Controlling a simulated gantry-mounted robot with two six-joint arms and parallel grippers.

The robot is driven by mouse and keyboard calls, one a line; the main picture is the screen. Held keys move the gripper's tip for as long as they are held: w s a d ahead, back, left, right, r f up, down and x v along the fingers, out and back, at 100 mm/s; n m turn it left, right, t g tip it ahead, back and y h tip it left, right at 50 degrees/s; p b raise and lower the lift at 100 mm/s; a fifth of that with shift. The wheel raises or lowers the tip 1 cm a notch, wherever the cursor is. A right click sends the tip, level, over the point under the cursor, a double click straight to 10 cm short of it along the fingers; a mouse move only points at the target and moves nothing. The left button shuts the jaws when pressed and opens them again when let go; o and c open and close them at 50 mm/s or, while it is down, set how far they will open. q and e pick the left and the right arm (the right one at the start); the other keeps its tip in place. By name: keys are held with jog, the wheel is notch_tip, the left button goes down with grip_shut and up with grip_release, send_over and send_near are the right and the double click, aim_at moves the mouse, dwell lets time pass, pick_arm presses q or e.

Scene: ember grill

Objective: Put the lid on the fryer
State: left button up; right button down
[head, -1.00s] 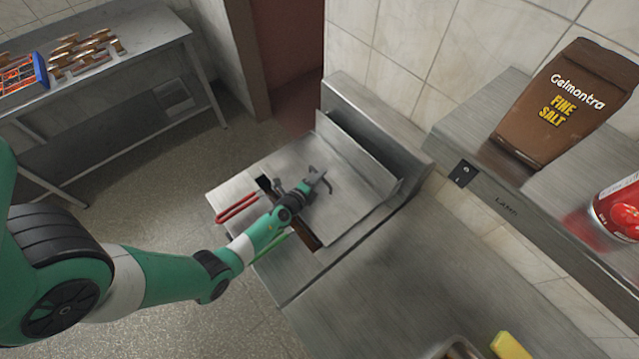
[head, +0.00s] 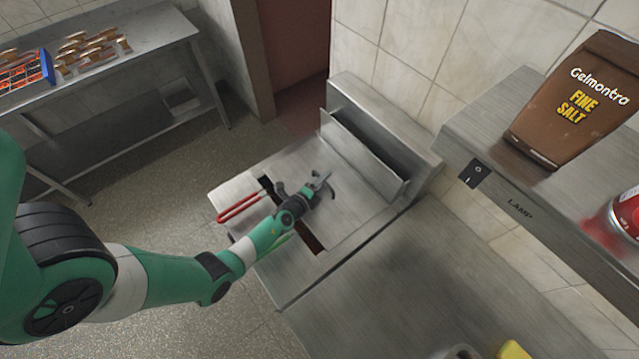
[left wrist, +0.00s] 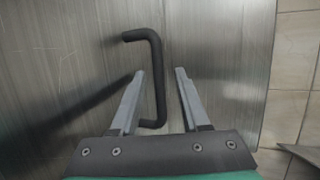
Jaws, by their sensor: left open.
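The fryer (head: 252,186) is a steel unit in the middle of the head view. Its lid (head: 362,205) is a flat steel plate with a raised rear panel, lying over most of the fryer top. Dark strips of the opening show along the front edge. The lid's black handle (left wrist: 158,80) stands up in the left wrist view. My left gripper (head: 321,187) is over the lid and open. In the left wrist view its fingers (left wrist: 167,75) lie on either side of the handle's long bar, apparently without gripping it. My right gripper is out of view.
A red basket handle (head: 238,207) sticks out at the fryer's front, and a green one is mostly hidden by my left arm. A steel counter (head: 400,285) adjoins the fryer. A shelf with a salt bag (head: 575,100) and a red can (head: 625,215) is at right.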

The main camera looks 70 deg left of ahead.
pick_arm(q)
jog(key=shift+s+d+r+p, duration=0.2)
jog(key=shift+s+r+p, duration=0.05)
jog(key=shift+r+p, duration=0.1)
jog(key=p+v, duration=0.3)
jog(key=v, duration=0.7)
jog(key=shift+s+d, duration=0.15)
jog(key=shift+s, duration=0.05)
jog(key=shift+s+d+r, duration=0.15)
jog(key=shift+s+d, duration=0.05)
jog(key=shift+s, duration=0.1)
